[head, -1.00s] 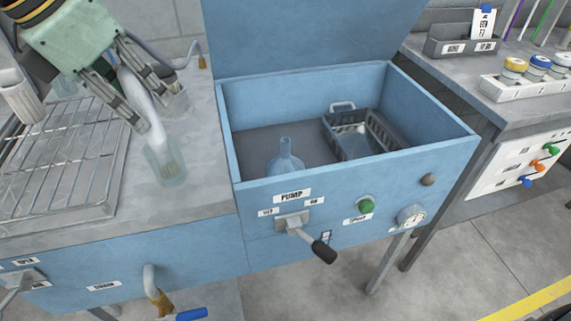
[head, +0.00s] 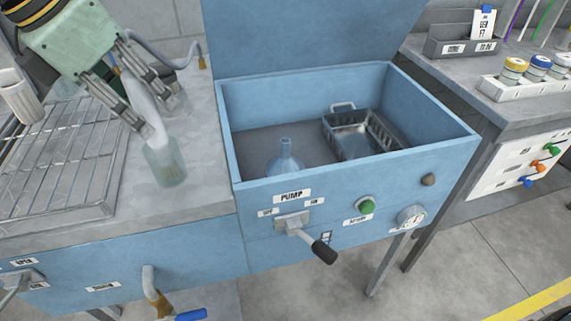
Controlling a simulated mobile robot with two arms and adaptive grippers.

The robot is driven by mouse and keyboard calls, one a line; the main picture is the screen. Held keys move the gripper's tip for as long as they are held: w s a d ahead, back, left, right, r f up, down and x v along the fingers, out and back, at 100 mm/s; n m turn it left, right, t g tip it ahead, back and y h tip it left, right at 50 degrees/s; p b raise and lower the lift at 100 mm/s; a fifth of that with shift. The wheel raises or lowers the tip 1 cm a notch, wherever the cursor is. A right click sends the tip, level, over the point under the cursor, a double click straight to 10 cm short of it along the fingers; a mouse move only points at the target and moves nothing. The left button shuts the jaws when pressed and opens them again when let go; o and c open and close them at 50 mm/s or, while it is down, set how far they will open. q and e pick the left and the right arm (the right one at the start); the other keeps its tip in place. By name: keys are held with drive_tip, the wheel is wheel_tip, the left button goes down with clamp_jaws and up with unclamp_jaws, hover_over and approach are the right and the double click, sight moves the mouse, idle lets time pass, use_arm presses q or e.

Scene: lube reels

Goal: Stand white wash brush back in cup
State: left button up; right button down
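The upper end of the handle is partly hidden by the gripper. My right gripper is not in view.
A wire rack (head: 65,160) lies left of the cup, with a pale ribbed container (head: 18,95) behind it. A blue open wash basin (head: 355,180) to the right holds a funnel-like bottle (head: 285,158) and a metal basket (head: 360,140). The bench front by the cup is clear.

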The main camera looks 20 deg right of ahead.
use_arm(q)
drive_tip(key=shift+v, duration=4)
